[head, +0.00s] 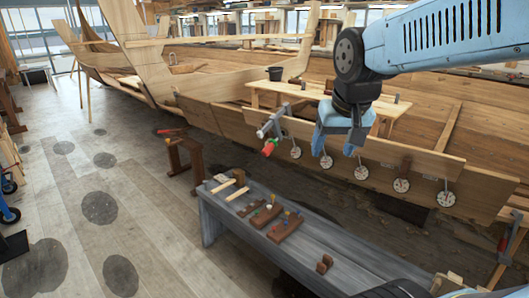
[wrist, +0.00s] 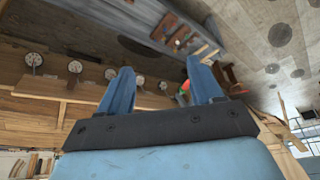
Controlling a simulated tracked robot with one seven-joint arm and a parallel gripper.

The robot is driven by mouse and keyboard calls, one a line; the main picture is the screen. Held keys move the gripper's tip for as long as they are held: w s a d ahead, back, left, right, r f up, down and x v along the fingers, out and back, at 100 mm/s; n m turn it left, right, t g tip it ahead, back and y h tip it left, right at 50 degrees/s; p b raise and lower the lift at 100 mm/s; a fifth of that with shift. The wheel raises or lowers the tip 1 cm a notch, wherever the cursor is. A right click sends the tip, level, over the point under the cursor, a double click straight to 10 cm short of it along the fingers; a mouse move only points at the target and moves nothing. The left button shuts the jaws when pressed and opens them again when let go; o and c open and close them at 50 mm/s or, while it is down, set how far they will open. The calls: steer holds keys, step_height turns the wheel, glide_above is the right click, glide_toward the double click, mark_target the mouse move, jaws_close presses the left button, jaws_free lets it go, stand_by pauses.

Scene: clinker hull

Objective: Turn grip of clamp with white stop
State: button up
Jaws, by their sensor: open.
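A grey clamp (head: 271,122) sits on the upper edge of the long hull plank.
Several round dials (head: 361,173) hang along the plank (head: 400,158). A grey bench (head: 300,245) with wooden blocks (head: 284,228) and mallets stands below. A red-handled tool (head: 503,241) is at far right. A wooden trestle (head: 184,156) stands left. The floor at left is mostly clear.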

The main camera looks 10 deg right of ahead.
steer(key=w+d+f+m+g+h, duration=0.1)
steer(key=w+f+m+h, duration=0.15)
steer(key=w, duration=0.65)
steer(key=w+d+f+m+g+h, duration=0.15)
steer(key=w+f, duration=0.25)
steer(key=w, duration=0.4)
steer(key=m+t+h, duration=0.1)
steer(key=t+h, duration=0.7)
steer(key=h, duration=0.3)
glide_toward(262, 152)
steer(key=x, duration=1.2)
steer(key=shift+w+d+f, duration=0.2)
steer(key=shift+d, duration=0.1)
steer(key=c, duration=1)
steer(key=shift+o, duration=0.2)
